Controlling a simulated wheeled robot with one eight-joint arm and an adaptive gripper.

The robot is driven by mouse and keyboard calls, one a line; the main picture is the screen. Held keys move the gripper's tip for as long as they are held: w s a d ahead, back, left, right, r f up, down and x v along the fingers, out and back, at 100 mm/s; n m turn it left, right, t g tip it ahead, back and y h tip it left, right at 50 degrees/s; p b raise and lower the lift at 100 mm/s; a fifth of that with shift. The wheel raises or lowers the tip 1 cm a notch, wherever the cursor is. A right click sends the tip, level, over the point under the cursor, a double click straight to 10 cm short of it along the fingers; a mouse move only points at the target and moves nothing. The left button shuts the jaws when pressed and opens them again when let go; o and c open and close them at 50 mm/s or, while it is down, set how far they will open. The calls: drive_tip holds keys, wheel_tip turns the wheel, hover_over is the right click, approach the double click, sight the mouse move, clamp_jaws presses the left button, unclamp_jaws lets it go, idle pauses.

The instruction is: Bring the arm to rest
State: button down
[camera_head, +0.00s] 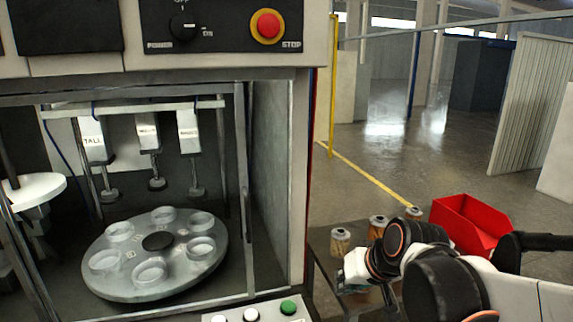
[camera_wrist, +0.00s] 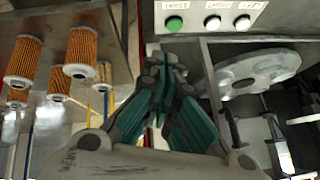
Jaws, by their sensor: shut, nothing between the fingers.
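My arm reaches in from the right in the head view, folded in front of the side table. My gripper (camera_wrist: 160,112) shows in the wrist view with its green-padded fingers together and nothing between them. It is clear of the cartridges and of the machine panel. Several orange filter cartridges (camera_wrist: 82,48) stand to the left in the wrist view. In the head view some stand on the side table, one at its left (camera_head: 340,241) and others behind my arm (camera_head: 378,226).
A machine with a round turntable (camera_head: 157,242) of empty cups fills the left. Its button panel (camera_head: 258,311) juts out at the front, also in the wrist view (camera_wrist: 211,17). A red bin (camera_head: 468,222) stands behind my arm. The floor beyond is open.

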drive_tip(key=s+d+h, duration=0.1)
drive_tip(key=s+d, duration=0.2)
drive_tip(key=s, duration=0.4)
drive_tip(key=s+d+h, duration=0.2)
drive_tip(key=s+d, duration=0.2)
drive_tip(key=s, duration=0.4)
drive_tip(key=shift+s+d+r+m+t, duration=0.2)
drive_tip(key=shift+d+r+m+t, duration=0.1)
drive_tip(key=shift+r, duration=0.05)
drive_tip(key=shift+a, duration=0.1)
idle(1.6)
